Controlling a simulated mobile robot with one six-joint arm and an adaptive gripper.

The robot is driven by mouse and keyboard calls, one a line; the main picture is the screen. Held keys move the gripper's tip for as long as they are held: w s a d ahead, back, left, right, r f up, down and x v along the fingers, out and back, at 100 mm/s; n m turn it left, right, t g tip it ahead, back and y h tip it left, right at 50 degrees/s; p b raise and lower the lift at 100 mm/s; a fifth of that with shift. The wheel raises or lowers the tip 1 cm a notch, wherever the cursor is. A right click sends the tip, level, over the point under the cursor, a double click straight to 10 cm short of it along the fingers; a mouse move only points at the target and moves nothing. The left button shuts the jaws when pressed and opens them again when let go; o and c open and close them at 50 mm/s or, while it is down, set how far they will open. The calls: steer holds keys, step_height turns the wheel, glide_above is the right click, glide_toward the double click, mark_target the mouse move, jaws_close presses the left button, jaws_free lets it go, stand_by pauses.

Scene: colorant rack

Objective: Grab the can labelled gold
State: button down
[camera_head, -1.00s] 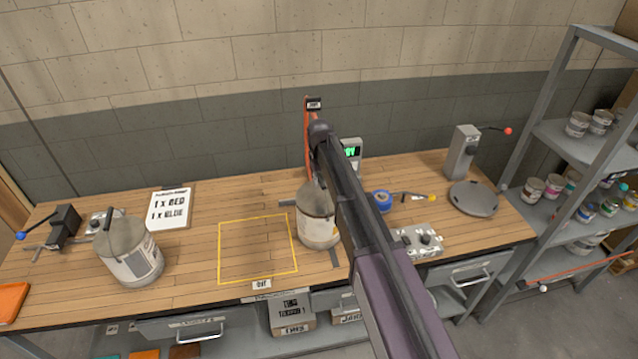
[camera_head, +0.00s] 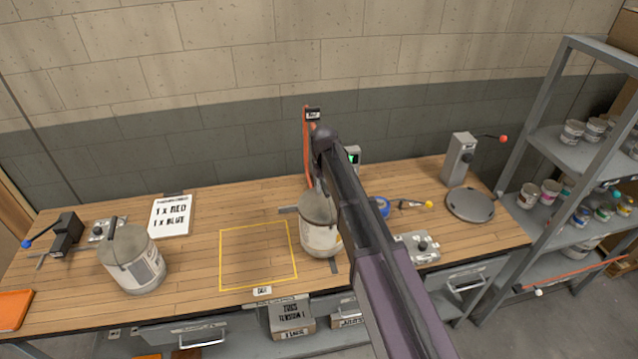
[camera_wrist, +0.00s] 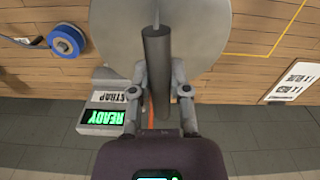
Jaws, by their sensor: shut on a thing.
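My gripper (camera_wrist: 160,85) is shut on the dark bar handle (camera_wrist: 156,50) of a large grey-topped container (camera_wrist: 110,30). In the head view this container (camera_head: 318,232) stands on the wooden bench, partly behind my arm, which also hides the gripper there. Small cans stand on the grey shelves at the right, such as a grey-white can (camera_head: 572,131) on the upper shelf and a pink-labelled can (camera_head: 550,191) lower down. Their labels are too small to read, so I cannot tell which one is gold.
A similar large container (camera_head: 132,262) stands at the left of the bench. A yellow outlined square (camera_head: 258,287) is empty. Blue tape (camera_head: 381,207) and a round grey plate (camera_head: 470,205) lie to the right. A green READY display (camera_wrist: 103,117) is beside my gripper.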

steer(key=s+d+r+p, duration=0.1)
steer(key=s+d, duration=0.5)
steer(key=s, duration=0.5)
steer(key=shift+s, duration=0.15)
stand_by(0.4)
